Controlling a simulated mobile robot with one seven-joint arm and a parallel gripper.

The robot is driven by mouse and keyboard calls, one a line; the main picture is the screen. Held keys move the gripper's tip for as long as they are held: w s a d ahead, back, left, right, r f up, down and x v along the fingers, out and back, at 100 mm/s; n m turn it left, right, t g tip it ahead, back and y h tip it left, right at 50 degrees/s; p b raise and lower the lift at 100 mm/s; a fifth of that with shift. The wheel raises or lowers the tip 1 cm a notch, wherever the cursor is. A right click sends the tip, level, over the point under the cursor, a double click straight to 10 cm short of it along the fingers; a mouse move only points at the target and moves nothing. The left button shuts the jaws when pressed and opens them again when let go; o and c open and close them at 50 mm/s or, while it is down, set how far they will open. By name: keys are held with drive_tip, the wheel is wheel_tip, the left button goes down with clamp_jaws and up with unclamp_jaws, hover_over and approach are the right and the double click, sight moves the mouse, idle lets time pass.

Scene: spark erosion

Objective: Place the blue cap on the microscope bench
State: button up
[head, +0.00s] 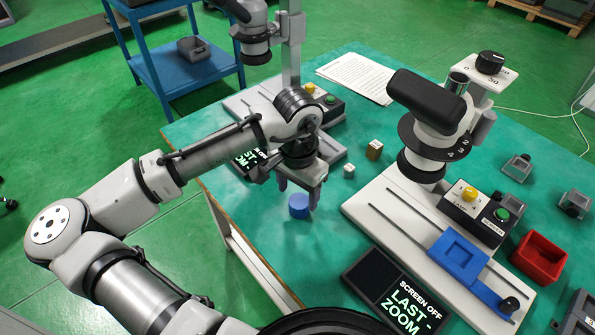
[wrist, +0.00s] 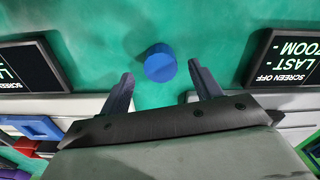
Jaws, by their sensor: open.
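The blue cap (head: 299,206) is a small round cylinder on the green bench top (head: 335,220), near its left edge. My gripper (head: 298,193) is above the cap, open and empty, with its fingers pointing down. In the wrist view the cap (wrist: 160,63) lies just beyond and between the two open fingertips (wrist: 163,78), apart from both. The cap looks upright on the table. Two microscopes stand on the table: one at right with a white base (head: 385,205) and a blue square fixture (head: 457,254), one behind my gripper (head: 255,40).
Two small cubes (head: 374,150) (head: 349,171) sit right of my gripper. A screen panel (head: 385,290) lies at the front. A red bin (head: 538,258) and small grey parts (head: 516,167) are at the right. Paper sheets (head: 355,77) lie at the back.

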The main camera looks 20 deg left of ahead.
sight(298, 202)
wheel_tip(298, 202, up, 8)
idle(0.5)
